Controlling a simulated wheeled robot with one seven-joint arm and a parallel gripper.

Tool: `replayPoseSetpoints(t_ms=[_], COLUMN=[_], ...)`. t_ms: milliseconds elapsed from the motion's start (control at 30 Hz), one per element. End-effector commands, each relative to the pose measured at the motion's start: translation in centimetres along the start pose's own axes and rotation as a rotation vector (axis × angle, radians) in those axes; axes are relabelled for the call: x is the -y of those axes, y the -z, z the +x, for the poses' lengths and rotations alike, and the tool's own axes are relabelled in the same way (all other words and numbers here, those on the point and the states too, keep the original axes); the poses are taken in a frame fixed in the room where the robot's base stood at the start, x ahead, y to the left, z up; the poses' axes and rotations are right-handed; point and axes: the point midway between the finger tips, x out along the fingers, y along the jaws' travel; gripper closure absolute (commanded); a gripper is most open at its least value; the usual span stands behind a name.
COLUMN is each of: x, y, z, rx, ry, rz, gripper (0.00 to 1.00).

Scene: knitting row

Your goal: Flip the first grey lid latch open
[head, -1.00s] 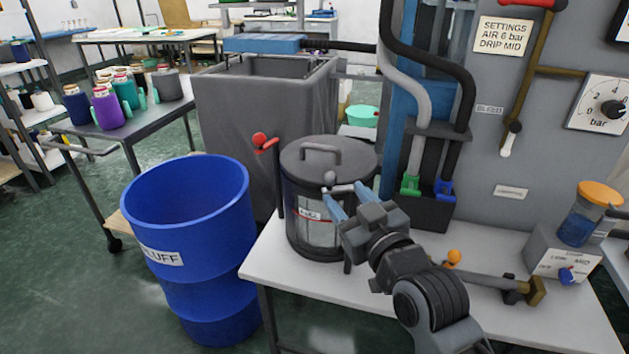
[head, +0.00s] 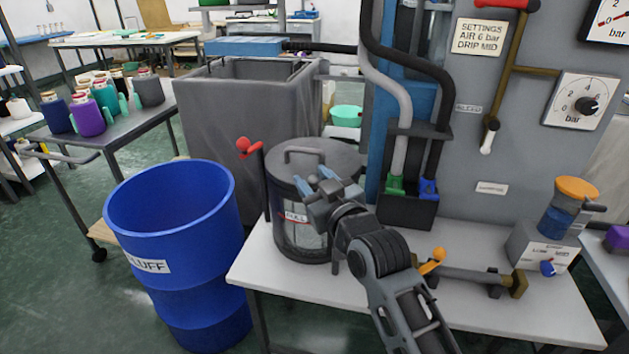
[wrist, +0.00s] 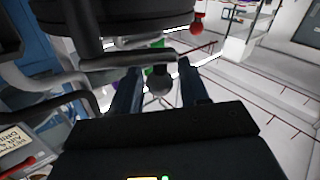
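The dark canister (head: 300,232) stands on the white bench, with a round grey lid (head: 335,158) and a bar handle on top. A small grey ball knob (head: 299,183) of the grey latch shows at the lid's front edge. My gripper (head: 322,184) is at the canister's front, close to this knob. In the wrist view the grey ball knob (wrist: 158,80) lies between my two blue fingers (wrist: 160,92), which stand apart with a gap on each side. The fingers partly hide the latch arm in the head view.
A red-knobbed lever (head: 243,146) rises left of the lid. The blue drum (head: 190,255) stands left of the bench, the grey bin (head: 215,115) behind. Hoses and a grey panel (head: 465,150) stand right. An orange-knobbed lever (head: 432,262) lies beside my arm.

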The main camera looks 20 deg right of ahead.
Motion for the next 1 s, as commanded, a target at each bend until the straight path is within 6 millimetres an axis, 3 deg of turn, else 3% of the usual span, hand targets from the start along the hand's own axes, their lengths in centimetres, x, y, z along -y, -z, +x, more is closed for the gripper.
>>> replayPoseSetpoints(t_ms=[67,433,1000], x=[0.00,0.00,-0.08], y=[0.00,0.00,-0.78], z=[-0.01,-0.02,-0.72], rx=[0.000,0.000,-0.027], ry=[0.000,0.000,0.138], rz=[0.000,0.000,0.004], gripper=[0.64,0.99,1.00])
